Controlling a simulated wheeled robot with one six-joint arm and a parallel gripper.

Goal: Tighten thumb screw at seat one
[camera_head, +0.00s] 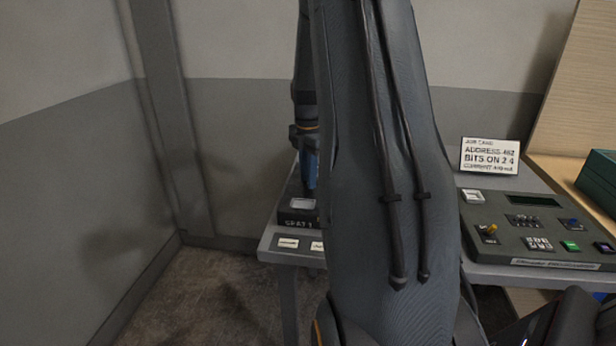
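The seat one block (298,216), a dark box labelled "SEAT 1" with a light window on top, sits at the left end of the grey table. My gripper (309,188) is at the block's rear right, with blue parts pointing down at or just above it. My own arm covers much of the block's right side and the table behind it. I cannot make out the thumb screw; it is hidden or too small. I cannot tell whether the fingers are open or shut, or whether they touch anything.
A control console (535,228) with knobs, buttons and a dark display stands on the table at right. A job card (489,156) stands behind it, and a green box (599,178) is at far right. Small labels (288,243) lie along the table's front left edge. Walls close in behind and left.

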